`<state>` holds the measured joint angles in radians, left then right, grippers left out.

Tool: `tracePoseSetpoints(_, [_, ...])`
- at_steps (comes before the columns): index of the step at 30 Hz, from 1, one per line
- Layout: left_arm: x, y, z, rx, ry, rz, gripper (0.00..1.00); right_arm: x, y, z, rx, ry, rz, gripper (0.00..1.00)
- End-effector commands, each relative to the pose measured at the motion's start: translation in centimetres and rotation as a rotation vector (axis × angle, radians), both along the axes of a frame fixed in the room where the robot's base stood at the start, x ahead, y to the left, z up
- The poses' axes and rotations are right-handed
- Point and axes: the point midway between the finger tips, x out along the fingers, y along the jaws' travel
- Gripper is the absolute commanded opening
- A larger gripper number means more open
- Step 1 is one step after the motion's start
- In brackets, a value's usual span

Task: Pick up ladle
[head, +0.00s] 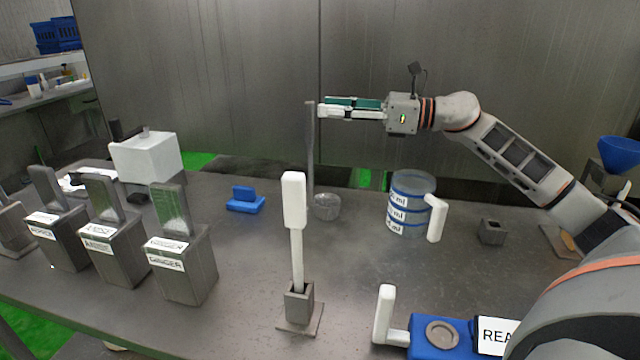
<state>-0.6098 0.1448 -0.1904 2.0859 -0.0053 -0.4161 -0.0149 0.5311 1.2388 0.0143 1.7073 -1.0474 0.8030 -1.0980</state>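The ladle (310,150) stands upright near the back middle of the table, with a long dark grey handle and a round translucent-looking cup (326,207) at its lower end. My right gripper (322,108) reaches in from the right at the height of the handle's top. Its fingertips are at or just beside the handle. I cannot tell whether they grip it or how wide they are apart. My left gripper is not in view.
A clear jug (411,205) with blue bands stands right of the ladle. A white-handled tool (294,200) stands upright in a holder in front. Several labelled grey containers (182,262) stand at left. A small blue block (245,203) lies left of the ladle. A blue device (465,325) sits at front right.

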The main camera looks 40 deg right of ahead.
Motion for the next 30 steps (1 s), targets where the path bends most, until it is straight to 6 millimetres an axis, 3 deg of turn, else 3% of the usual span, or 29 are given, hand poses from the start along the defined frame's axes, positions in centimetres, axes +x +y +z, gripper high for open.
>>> tracePoseSetpoints(15, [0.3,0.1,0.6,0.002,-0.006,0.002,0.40,3.8,2.5,0.6,0.002,-0.004,0.001,0.38])
tracePoseSetpoints(25, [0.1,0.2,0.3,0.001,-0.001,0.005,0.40,4.2,2.8,0.3,-0.001,0.000,0.000,0.38])
tracePoseSetpoints(26, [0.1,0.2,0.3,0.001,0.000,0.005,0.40,4.2,2.8,0.3,-0.001,0.000,0.000,0.35])
tracePoseSetpoints(30, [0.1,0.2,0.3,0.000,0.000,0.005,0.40,4.2,2.8,0.3,-0.001,-0.001,0.000,0.00])
